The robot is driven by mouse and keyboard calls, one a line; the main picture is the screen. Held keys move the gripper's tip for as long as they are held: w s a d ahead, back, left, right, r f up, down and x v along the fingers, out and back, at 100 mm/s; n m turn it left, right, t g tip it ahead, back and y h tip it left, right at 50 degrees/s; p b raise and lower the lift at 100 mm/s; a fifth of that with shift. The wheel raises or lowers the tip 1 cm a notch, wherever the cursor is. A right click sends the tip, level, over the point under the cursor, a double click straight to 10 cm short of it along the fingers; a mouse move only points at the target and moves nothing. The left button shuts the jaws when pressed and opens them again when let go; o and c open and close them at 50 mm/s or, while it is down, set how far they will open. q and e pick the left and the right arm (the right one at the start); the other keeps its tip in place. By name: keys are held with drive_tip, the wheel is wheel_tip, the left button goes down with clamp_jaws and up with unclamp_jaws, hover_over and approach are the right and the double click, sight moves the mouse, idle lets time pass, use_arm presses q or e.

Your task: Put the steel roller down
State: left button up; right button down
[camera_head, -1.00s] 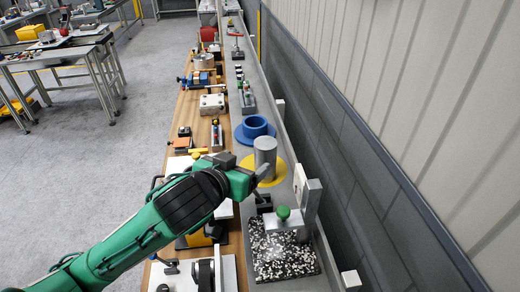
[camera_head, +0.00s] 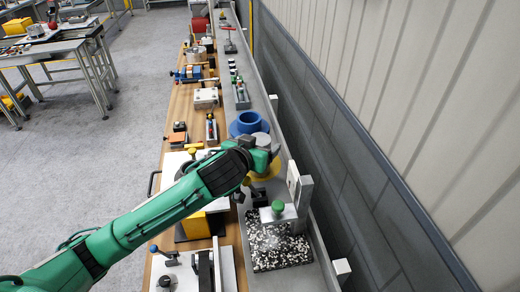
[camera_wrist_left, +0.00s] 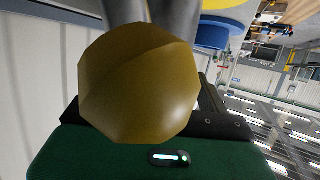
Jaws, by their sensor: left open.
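The steel roller (camera_head: 262,138) is a plain grey cylinder standing upright on a round yellow pad (camera_head: 266,172) on the grey ledge. My left gripper (camera_head: 272,152) is open at the roller in the head view and hides its middle and lower part. I cannot tell whether the fingers touch it. In the left wrist view a large brownish-gold rounded shape fills the middle, and I cannot tell what it is. Part of a yellow disc (camera_wrist_left: 228,3) shows at the top edge there. My right gripper is not in view.
A blue ring on a blue base (camera_head: 247,123) stands just beyond the yellow pad. A speckled black-and-white plate (camera_head: 280,250) with a metal bracket and green knob (camera_head: 278,206) lies nearer. The wall runs close along the right. Fixtures crowd the wooden bench at left.

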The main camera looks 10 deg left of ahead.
use_arm(q)
drive_tip(key=shift+w+d+f, duration=0.1)
drive_tip(key=shift+w+f, duration=0.15)
drive_tip(key=shift+w, duration=0.4)
drive_tip(key=c, duration=1.5)
drive_tip(key=shift+r, duration=0.5)
wheel_tip(320, 180, up, 2)
drive_tip(key=shift+r, duration=0.15)
drive_tip(key=s+a, duration=0.3)
drive_tip(key=a, duration=0.5)
drive_tip(key=s+a, duration=0.4)
drive_tip(key=a, duration=0.4)
drive_tip(key=shift+a, duration=0.3)
